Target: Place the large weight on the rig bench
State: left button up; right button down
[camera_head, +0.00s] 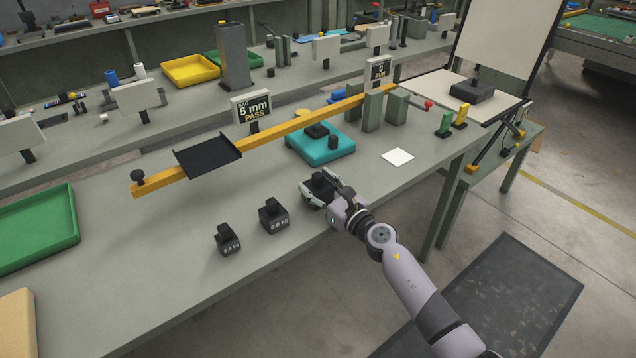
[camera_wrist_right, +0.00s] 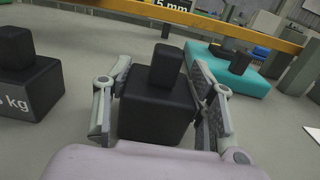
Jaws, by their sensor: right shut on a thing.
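My right gripper (camera_head: 319,190) is at the bench's front edge, shut on a black block-shaped weight with an upright grip (camera_head: 322,183). In the right wrist view this weight (camera_wrist_right: 156,108) sits between the two fingers; its label is not visible. It is on or just above the bench top; I cannot tell which. Two smaller-looking labelled black weights stand to its left: a middle one (camera_head: 273,216) and a leftmost one (camera_head: 228,239). The grey bench (camera_head: 200,290) carries a yellow beam (camera_head: 290,128) with a black tray (camera_head: 208,154). My left gripper is out of view.
A teal block (camera_head: 322,148) with black pieces on it stands behind the gripper. A white square (camera_head: 397,157) lies to the right. A green tray (camera_head: 40,228) is at the left.

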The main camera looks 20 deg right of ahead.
jog(key=shift+r, duration=0.2)
jog(key=shift+f, duration=0.15)
jog(key=c, duration=0.7)
grip_release()
jog(key=shift+f, duration=0.2)
jog(key=shift+s+r, duration=0.1)
jog(key=shift+r, duration=0.1)
jog(key=shift+s+d+f, duration=0.1)
jog(key=shift+s, duration=0.2)
jog(key=v, duration=1.1)
jog(key=shift+s, duration=0.2)
